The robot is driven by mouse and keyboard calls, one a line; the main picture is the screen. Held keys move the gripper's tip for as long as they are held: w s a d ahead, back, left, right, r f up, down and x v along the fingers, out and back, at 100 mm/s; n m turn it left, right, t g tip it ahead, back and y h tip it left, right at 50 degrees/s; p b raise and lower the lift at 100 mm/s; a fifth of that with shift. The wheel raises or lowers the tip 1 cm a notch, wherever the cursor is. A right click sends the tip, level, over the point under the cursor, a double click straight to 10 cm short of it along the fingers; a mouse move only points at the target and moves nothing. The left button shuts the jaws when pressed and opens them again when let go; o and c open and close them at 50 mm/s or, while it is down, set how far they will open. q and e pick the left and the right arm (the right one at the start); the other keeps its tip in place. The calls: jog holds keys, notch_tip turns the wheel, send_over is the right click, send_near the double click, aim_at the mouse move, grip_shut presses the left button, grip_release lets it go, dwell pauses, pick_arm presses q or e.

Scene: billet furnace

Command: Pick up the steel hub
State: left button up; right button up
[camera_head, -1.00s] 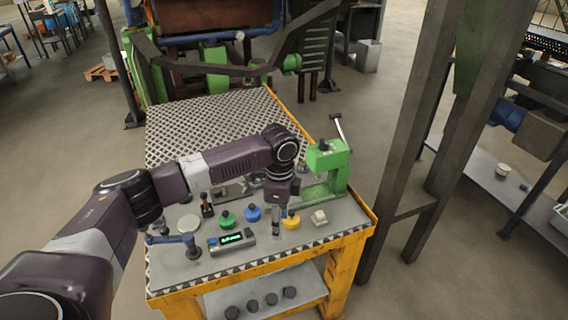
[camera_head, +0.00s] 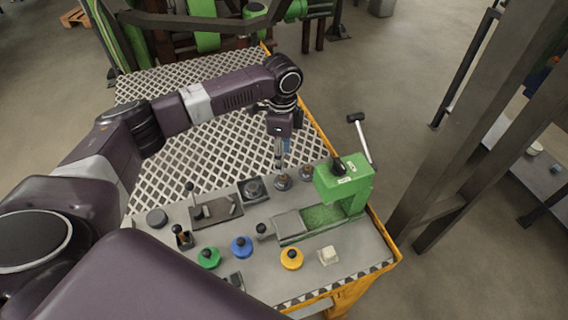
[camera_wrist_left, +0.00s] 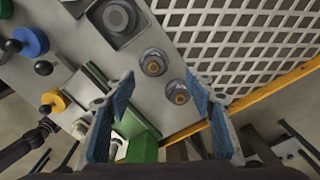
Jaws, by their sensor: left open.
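Two small round grey metal pieces with brown centres stand at the back of the bench's grey panel, one (camera_head: 283,182) nearer and one (camera_head: 307,172) closer to the green press. I cannot tell for sure which is the steel hub. In the left wrist view both pieces, one (camera_wrist_left: 153,62) and the other (camera_wrist_left: 178,92), show ahead between the fingers. My left gripper (camera_head: 281,163) points down just above the nearer piece, and the gap between its fingers (camera_wrist_left: 160,82) is empty. My right gripper is not in view.
Green (camera_head: 208,257), blue (camera_head: 241,246) and yellow (camera_head: 291,258) knobs sit in front. The mesh surface (camera_head: 190,150) behind is clear.

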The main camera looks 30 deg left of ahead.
aim_at(283, 176)
pick_arm(q)
jog(key=f, duration=0.2)
jog(key=s+f+p, duration=0.1)
jog(key=shift+d+f, duration=0.1)
jog(key=shift+d, duration=0.15)
notch_tip(283, 176, down, 4)
jog(key=shift+d+f+p, duration=0.1)
jog(key=shift+f+p, duration=0.05)
jog(key=shift+p, duration=0.3)
jog(key=c, duration=0.8)
grip_shut()
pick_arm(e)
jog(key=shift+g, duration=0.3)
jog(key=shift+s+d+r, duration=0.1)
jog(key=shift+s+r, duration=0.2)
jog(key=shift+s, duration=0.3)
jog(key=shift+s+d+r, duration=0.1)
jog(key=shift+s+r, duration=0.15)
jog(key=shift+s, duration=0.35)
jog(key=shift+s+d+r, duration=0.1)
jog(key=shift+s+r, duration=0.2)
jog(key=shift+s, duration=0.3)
